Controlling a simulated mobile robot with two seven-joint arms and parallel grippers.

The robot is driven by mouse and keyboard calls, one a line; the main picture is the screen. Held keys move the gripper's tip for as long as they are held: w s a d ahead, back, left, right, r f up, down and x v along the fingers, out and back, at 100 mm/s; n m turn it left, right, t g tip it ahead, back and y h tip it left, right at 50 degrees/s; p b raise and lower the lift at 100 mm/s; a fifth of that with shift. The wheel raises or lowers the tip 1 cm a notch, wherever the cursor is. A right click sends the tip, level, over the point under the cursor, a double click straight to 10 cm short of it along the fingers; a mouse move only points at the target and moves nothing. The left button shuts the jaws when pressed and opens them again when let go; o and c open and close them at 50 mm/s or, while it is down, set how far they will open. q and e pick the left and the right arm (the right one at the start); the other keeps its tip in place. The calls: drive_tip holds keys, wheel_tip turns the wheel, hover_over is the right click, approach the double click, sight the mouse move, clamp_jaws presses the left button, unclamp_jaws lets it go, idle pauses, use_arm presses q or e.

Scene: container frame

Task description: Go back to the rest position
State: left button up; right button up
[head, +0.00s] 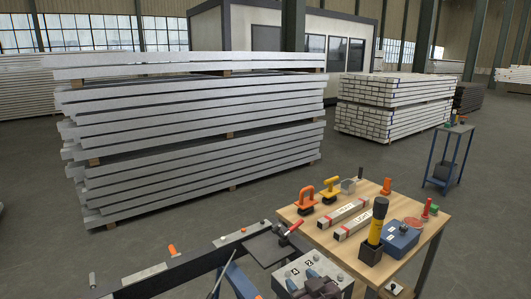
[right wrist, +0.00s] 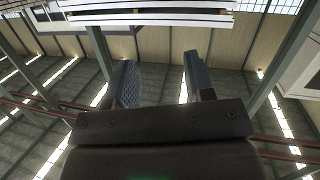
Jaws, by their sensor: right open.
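My right gripper (right wrist: 161,76) shows in the right wrist view with its two fingers apart and nothing between them. In the head view, a dark part at the bottom edge (head: 322,289) looks like my right gripper, in front of a grey box marked 4 and 2 (head: 296,281). Its fingertips are hard to make out there. I cannot tell whether it touches the box. My left gripper is not in view.
A wooden table (head: 329,239) at the lower right holds orange and yellow handled tools, two marked bars, a flashlight (head: 377,221) and a blue box (head: 400,240). A dark frame beam (head: 190,262) crosses the bottom. Stacked white beams (head: 195,130) stand behind. Open floor lies between.

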drive_tip(key=s+d+f+m+g+h, duration=0.1)
drive_tip(key=s+d+f+h, duration=0.1)
drive_tip(key=s+d+f, duration=0.4)
drive_tip(key=s+d+f+m+g+h, duration=0.1)
drive_tip(key=s+d+f+m+h, duration=0.1)
drive_tip(key=s+d+f, duration=0.4)
drive_tip(key=s+d+f+m+g+h, duration=0.1)
drive_tip(key=s+d+f, duration=0.5)
drive_tip(key=s, duration=0.8)
drive_tip(key=shift+d+m+h, duration=0.45)
drive_tip(key=shift+m+h, duration=0.15)
drive_tip(key=shift+h, duration=0.1)
drive_tip(key=shift+s, duration=0.1)
